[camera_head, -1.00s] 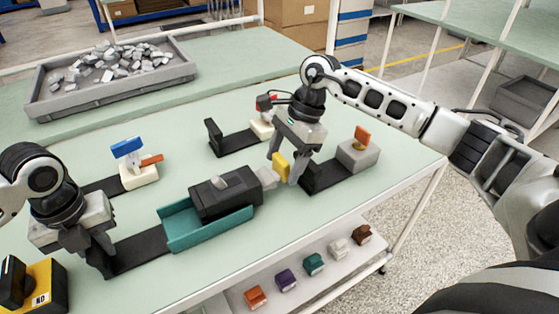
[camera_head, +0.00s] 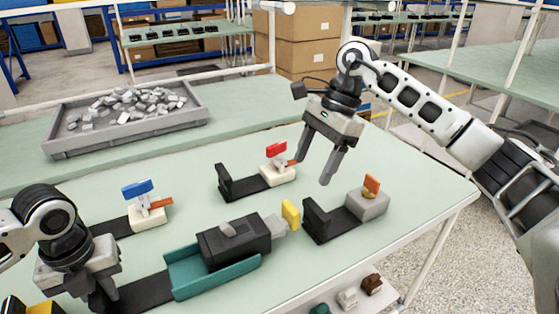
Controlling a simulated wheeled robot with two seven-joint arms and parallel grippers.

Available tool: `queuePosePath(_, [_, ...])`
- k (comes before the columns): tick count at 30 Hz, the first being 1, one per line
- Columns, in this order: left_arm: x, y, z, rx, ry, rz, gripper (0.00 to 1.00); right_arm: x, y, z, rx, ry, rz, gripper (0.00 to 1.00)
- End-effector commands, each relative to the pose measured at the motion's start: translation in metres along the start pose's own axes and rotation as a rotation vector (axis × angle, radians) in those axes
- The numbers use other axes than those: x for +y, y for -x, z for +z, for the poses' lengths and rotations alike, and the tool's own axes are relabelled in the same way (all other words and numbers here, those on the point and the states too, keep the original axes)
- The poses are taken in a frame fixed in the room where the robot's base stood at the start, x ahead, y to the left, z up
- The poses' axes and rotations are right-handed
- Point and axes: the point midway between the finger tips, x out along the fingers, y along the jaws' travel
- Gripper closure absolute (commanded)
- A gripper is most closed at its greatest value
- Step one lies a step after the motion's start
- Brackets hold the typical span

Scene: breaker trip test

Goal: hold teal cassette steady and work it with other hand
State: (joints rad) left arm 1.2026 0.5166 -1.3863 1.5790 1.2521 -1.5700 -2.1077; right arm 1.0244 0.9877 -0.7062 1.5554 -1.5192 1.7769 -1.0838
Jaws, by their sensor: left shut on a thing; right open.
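The teal cassette (camera_head: 215,281) lies on the pale green table. A dark grey breaker block (camera_head: 232,246) with a small grey lever (camera_head: 227,229) on top sits in it. A yellow paddle (camera_head: 291,214) stands at the block's right end on a light grey piece. A black strip (camera_head: 146,292) runs left from the cassette to my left gripper (camera_head: 100,298), which is shut on its end; the fingertips are partly cut off from clear sight. My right gripper (camera_head: 314,170) is open and empty, above and behind the yellow paddle, apart from it.
Other fixtures carry a blue-topped (camera_head: 137,189), a red-topped (camera_head: 276,150) and an orange-topped (camera_head: 372,186) piece. A grey tray (camera_head: 130,130) of loose grey parts stands at the back left. Small coloured blocks lie on a lower shelf at the front right.

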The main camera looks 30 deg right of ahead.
Motion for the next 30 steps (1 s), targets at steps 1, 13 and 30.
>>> queuePosePath(1, [-0.001,0.001,0.0,0.0,-0.003,-0.003,1.0,0.0,0.0,0.0,0.0,0.0,0.0,0.33])
queuePosePath(13, [-0.001,0.001,0.0,0.0,-0.001,-0.001,0.55,0.0,0.0,0.0,0.0,0.0,0.0,0.33])
queuePosePath(30, [-0.001,0.093,0.0,-0.003,-0.003,-0.003,0.55,0.0,-0.001,0.0,0.0,0.0,0.0,0.33])
